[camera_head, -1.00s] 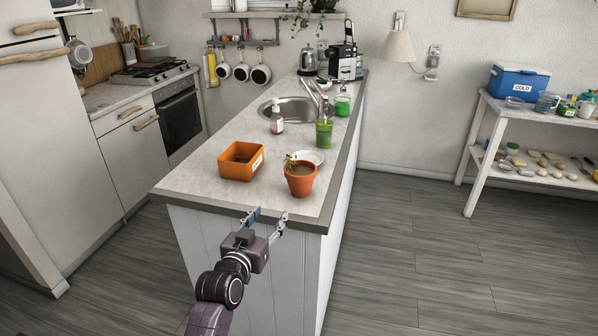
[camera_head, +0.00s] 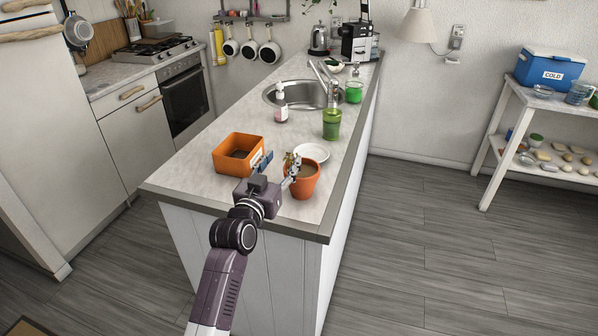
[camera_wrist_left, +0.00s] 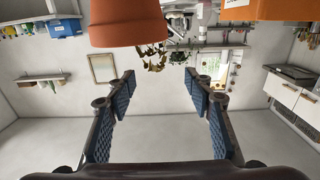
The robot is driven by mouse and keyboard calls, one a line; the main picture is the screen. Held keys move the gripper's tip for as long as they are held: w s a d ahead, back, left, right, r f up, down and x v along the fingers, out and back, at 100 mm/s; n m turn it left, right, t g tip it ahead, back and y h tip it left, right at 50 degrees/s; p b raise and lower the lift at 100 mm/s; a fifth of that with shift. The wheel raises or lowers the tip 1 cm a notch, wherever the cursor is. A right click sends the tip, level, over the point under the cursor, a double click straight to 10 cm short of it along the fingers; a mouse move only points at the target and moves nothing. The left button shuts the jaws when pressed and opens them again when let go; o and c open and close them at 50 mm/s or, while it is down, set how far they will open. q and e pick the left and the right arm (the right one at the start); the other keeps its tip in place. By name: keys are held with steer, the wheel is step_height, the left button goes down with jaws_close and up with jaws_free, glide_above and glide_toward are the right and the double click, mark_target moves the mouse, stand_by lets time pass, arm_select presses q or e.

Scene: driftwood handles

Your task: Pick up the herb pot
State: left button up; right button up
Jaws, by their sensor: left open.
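The herb pot (camera_head: 304,184) is an orange terracotta pot with dark soil and a small leafy herb. It stands upright near the counter's front right edge. It also shows upside down at the top of the left wrist view (camera_wrist_left: 125,24), its leaves hanging below. My left gripper (camera_head: 278,165) is open and empty, with its fingers apart. It is over the counter, between the orange box and the pot. Its right finger overlaps the pot's left rim in the head view; I cannot tell whether they touch. In the left wrist view the pot is above and left of the open fingers (camera_wrist_left: 160,78).
An orange box (camera_head: 226,160) stands left of the pot, close to my left finger. A white plate (camera_head: 313,152) lies behind the pot. A green jar (camera_head: 331,125), a soap bottle (camera_head: 281,108) and the sink (camera_head: 300,95) are farther back. The counter's front left is bare.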

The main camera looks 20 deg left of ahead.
mark_target(291, 151)
arm_select(q)
steer(key=shift+w+d+r, duration=0.1)
steer(key=shift+w+d, duration=0.05)
steer(key=shift+w, duration=0.25)
steer(key=w, duration=0.1)
steer(key=w+p, duration=0.1)
steer(key=w, duration=0.1)
steer(key=shift+w+d+p, duration=0.2)
steer(key=shift+d+p, duration=0.1)
steer(key=shift+d, duration=0.05)
steer(key=shift+w, duration=0.55)
steer(key=shift+c, duration=0.8)
steer(key=c, duration=0.5)
jaws_close()
arm_select(e)
steer(key=shift+w+d+r, duration=0.1)
steer(key=shift+w+r, duration=0.2)
steer(key=shift+r, duration=0.2)
steer(key=shift+w+r, duration=0.25)
steer(key=shift+r, duration=0.2)
